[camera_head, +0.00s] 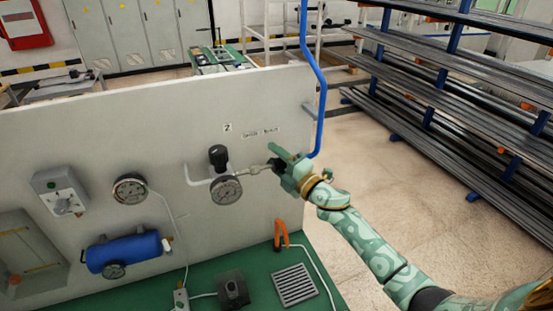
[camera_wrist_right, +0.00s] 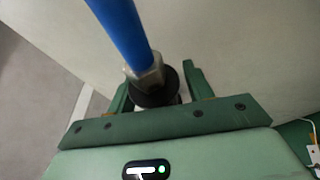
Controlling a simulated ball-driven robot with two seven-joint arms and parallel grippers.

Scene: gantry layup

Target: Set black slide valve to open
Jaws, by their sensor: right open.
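The black slide valve (camera_wrist_right: 152,96) shows in the right wrist view as a dark round collar below a metal nut at the end of a blue hose. My right gripper (camera_wrist_right: 160,84) is open, with one finger on each side of the collar. I cannot tell whether the fingers touch it. In the head view my right gripper (camera_head: 282,162) is at the right part of the upright panel, where the pipe from the gauge meets the blue hose. It hides most of the valve there, so the slide position cannot be read. My left gripper is not in view.
The grey panel (camera_head: 120,130) carries a pressure gauge with a black knob (camera_head: 218,155), another gauge (camera_head: 130,188) and a blue tank (camera_head: 124,251). The blue hose (camera_head: 321,100) rises at the panel's right edge. An orange-handled tool (camera_head: 281,234) stands on the green bench below. Racks of bars (camera_head: 460,80) stand right.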

